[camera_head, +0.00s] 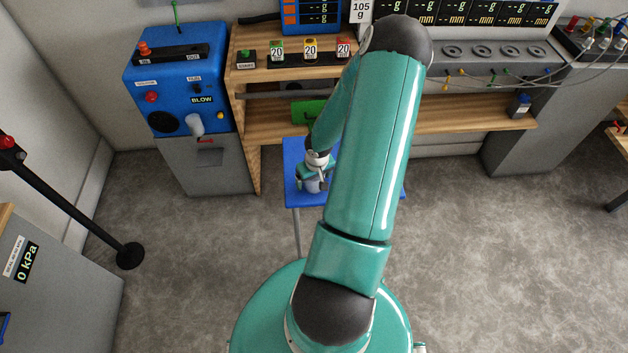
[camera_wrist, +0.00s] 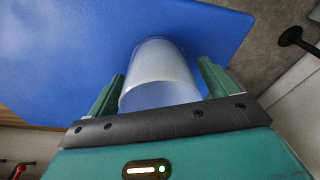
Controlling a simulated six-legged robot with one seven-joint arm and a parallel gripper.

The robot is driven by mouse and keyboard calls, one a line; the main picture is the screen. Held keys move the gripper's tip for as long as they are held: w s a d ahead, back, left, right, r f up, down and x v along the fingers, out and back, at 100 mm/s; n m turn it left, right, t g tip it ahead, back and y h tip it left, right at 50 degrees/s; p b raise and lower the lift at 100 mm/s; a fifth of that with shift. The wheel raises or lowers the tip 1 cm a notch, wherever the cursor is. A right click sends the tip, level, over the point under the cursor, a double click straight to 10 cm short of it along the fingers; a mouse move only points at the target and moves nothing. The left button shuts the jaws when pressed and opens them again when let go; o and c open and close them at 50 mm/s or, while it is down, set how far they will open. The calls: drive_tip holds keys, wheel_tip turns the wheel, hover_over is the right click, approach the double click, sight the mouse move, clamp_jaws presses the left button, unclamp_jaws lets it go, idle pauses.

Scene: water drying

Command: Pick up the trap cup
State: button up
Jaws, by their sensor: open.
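The trap cup (camera_wrist: 162,75) is a frosted, whitish translucent cup standing on a blue table (camera_wrist: 60,60). In the wrist view it sits between the two green fingers of my gripper (camera_wrist: 160,85), with a finger on each side. The fingers are open, and a small gap shows at least on the right side. In the head view my gripper (camera_head: 316,170) is low over the blue table (camera_head: 293,165), and the cup (camera_head: 311,186) shows just below it. My arm hides part of the table and cup there.
A blue machine (camera_head: 180,80) labelled BLOW stands on a grey cabinet at the left. A wooden bench (camera_head: 450,112) with labelled blocks and displays runs behind the table. A black post (camera_head: 70,200) stands at far left. The grey floor (camera_head: 500,260) at right is clear.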

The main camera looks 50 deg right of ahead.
drive_tip(key=shift+f, duration=0.2)
drive_tip(key=c, duration=1.1)
drive_tip(key=shift+r, duration=0.15)
